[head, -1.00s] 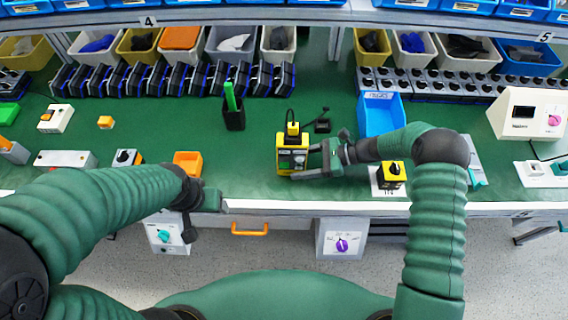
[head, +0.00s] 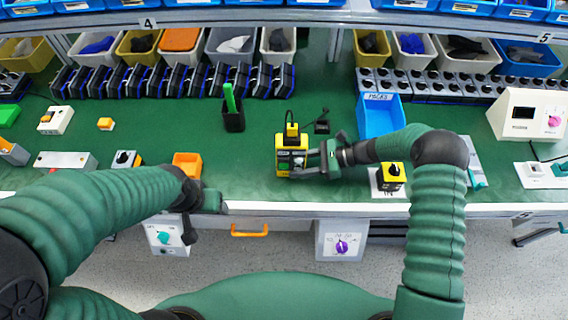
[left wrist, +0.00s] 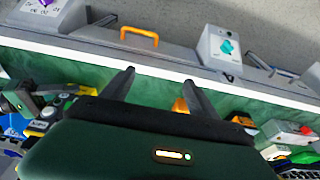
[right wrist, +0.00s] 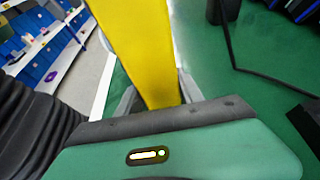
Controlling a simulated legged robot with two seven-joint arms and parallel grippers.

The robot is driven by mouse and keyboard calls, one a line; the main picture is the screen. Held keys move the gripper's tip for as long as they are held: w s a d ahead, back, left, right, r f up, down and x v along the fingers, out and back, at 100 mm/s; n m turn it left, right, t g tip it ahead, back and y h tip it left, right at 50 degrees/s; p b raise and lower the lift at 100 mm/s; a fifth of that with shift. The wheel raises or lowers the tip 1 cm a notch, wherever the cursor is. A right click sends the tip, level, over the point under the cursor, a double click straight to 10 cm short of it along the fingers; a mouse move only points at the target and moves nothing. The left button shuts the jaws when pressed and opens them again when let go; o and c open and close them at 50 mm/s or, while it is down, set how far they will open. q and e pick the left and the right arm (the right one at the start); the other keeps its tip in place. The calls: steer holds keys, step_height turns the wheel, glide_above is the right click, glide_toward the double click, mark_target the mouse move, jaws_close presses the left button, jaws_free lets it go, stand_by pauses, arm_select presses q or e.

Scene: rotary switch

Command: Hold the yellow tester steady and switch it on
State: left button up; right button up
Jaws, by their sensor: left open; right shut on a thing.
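The yellow tester (head: 291,160) stands on the green bench in the middle of the head view, with a dark face and a black-and-yellow plug on top. My right gripper (head: 304,161) is shut on it from the right side. In the right wrist view the yellow tester (right wrist: 142,45) fills the space between the fingers. My left gripper (head: 208,201) is at the bench's front edge, left of the tester and apart from it. In the left wrist view its two fingers (left wrist: 158,90) are spread with nothing between them.
A black cup with a green pen (head: 233,115) stands behind the tester to the left. A blue bin (head: 380,117) and a small yellow-black box (head: 391,176) are to the right. Bench between is clear.

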arm_select(q)
steer(key=shift+w+a+r, duration=0.1)
steer(key=shift+w, duration=0.1)
steer(key=c, duration=0.4)
steer(key=w+r+m+t, duration=0.2)
steer(key=w, duration=0.1)
steer(key=w+r+m+t, duration=0.1)
steer(key=w+m, duration=0.1)
steer(key=shift+w+d+y, duration=0.1)
steer(key=shift+d+y, duration=0.1)
steer(key=shift+y, duration=0.1)
steer(key=c, duration=0.8)
steer(key=w+d+r+m, duration=0.1)
steer(key=w+d+m+t+h, duration=0.1)
steer(key=d, duration=0.1)
steer(key=w+d+r+m, duration=0.1)
steer(key=m, duration=0.1)
steer(key=shift+d+r+t, duration=0.15)
steer(key=shift+r+t, duration=0.15)
steer(key=shift+t, duration=0.1)
jaws_close()
steer(key=s+d+m+g+h, duration=0.2)
steer(key=s+d+m+h, duration=0.2)
steer(key=d+m, duration=0.5)
steer(key=shift+s+d+r, duration=0.3)
steer(key=shift+d+r, duration=0.05)
